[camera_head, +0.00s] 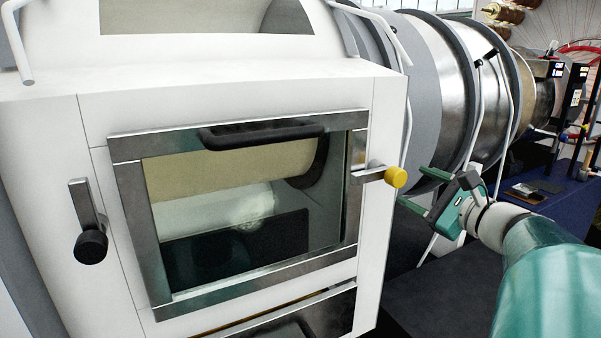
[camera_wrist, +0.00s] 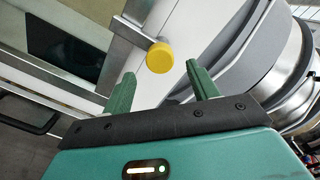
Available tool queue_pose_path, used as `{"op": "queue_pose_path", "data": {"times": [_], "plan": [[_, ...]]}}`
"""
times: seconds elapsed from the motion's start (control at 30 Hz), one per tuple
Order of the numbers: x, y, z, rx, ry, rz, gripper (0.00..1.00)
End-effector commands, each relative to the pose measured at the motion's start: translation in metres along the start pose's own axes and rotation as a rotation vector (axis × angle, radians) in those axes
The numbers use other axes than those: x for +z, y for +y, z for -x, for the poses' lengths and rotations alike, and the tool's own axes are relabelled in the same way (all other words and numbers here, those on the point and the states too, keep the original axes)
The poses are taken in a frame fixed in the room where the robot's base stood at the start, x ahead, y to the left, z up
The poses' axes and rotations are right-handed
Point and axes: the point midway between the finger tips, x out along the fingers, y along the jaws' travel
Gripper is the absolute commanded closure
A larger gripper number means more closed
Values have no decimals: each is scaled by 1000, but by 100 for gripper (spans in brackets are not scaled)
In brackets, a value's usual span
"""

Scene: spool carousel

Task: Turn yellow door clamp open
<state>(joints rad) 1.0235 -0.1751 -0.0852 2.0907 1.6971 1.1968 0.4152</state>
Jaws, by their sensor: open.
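The yellow door clamp (camera_head: 396,177) is a yellow knob on a short metal bar at the right edge of the door frame. The bar lies roughly level across the frame's edge. The glass-windowed door (camera_head: 130,205) appears shut in its metal frame. My green gripper (camera_head: 415,187) is to the right of the yellow knob, fingers apart and pointing towards it, with nothing between them. In the wrist view the yellow clamp knob (camera_wrist: 160,57) shows beyond the two fingertips (camera_wrist: 162,80), apart from them.
A black-knobbed lever (camera_head: 88,225) is on the white cabinet's left side. A black handle (camera_head: 262,133) runs along the door's top. White bent rods (camera_head: 408,120) and a large metal drum (camera_head: 440,70) stand behind the clamp. A blue-covered table (camera_head: 560,205) is at right.

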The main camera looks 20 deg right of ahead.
Motion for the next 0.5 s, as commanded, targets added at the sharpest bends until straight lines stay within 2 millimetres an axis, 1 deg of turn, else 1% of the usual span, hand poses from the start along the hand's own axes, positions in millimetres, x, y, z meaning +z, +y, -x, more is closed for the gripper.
{"op": "queue_pose_path", "data": {"times": [0.03,0.2,0.33,0.5], "plan": [[0,0,-11,2,-1,0,41],[-1,-1,-42,1,-1,1,41],[-2,-2,-58,0,1,2,41],[-2,-2,-65,-1,0,1,41]]}}
